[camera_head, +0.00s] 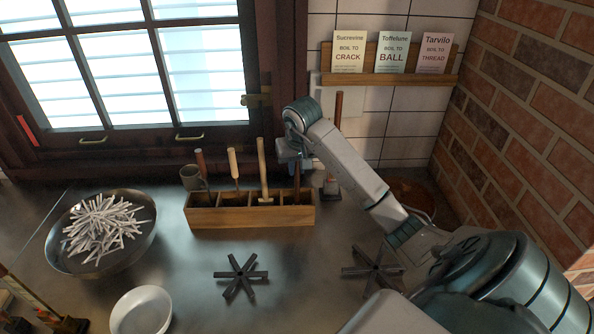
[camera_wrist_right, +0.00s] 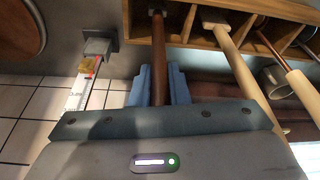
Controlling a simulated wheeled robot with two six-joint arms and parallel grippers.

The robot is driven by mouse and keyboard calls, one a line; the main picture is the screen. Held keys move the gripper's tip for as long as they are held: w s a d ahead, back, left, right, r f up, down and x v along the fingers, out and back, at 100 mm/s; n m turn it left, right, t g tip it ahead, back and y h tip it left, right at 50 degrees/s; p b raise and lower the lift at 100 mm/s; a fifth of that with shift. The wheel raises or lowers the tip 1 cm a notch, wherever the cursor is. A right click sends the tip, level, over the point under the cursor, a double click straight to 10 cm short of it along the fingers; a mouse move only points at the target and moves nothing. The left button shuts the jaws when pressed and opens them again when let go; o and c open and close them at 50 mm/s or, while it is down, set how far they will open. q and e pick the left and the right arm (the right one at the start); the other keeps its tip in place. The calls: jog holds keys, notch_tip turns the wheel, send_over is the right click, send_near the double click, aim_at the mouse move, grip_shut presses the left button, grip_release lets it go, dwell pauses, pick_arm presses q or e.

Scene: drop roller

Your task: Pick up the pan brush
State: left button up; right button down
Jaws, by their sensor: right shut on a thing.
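The wooden rack (camera_head: 250,216) stands on the counter with several upright handles in its compartments. My right gripper (camera_head: 297,160) is at the rack's right end. In the right wrist view its blue fingers (camera_wrist_right: 159,88) are shut around a dark brown handle (camera_wrist_right: 158,55), which seems to be the pan brush. My left gripper is out of view.
A thermometer-like tool (camera_wrist_right: 78,90) stands just beyond the rack's end. A mug (camera_head: 192,177) is behind the rack. A pan of white sticks (camera_head: 65,262), a white bowl (camera_head: 141,312) and dark star-shaped trivets (camera_head: 240,276) occupy the counter. The brick wall closes the right.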

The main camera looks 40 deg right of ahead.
jog(key=shift+r, duration=0.3)
notch_tip(320, 180, up, 9)
jog(key=p, duration=0.7)
jog(key=shift+r, duration=0.2)
jog(key=shift+f, duration=0.1)
dwell(0.6)
